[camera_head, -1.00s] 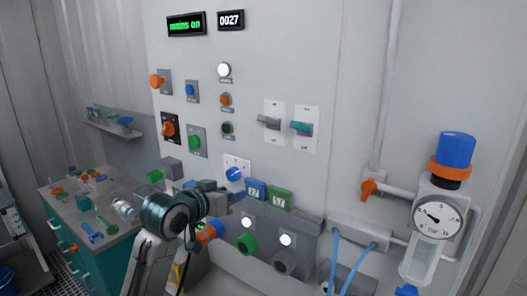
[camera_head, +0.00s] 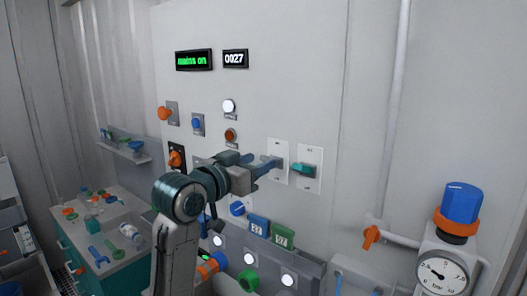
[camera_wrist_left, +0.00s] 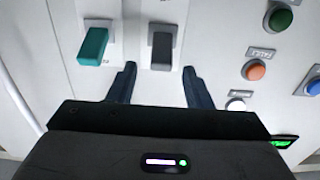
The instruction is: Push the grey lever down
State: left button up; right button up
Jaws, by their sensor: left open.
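The grey lever (camera_wrist_left: 161,50) sits on a white plate on the wall panel and shows in the left wrist view just beyond my fingertips, between their lines. In the head view its plate (camera_head: 279,150) shows, but the lever itself is mostly hidden by my fingers. My left gripper (camera_head: 268,166) reaches up to that plate from the left; its two fingers (camera_wrist_left: 159,76) are apart with nothing between them. I cannot tell whether a finger touches the lever. My right gripper is not in view.
A teal lever (camera_head: 303,169) stands right beside the grey one, on its own plate. Round buttons, including an orange one (camera_wrist_left: 256,71), lie on the other side. Blue and green boxes (camera_head: 283,236) and a grey housing are below. A pressure gauge (camera_head: 443,274) stands at lower right.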

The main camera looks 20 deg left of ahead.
pick_arm(q)
jog(key=shift+p+x, duration=0.35)
jog(key=shift+x, duration=0.7)
jog(key=shift+w+d, duration=0.1)
jog(key=shift+w, duration=0.25)
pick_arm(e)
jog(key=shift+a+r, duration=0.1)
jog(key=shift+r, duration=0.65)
pick_arm(q)
jog(key=shift+c, duration=0.3)
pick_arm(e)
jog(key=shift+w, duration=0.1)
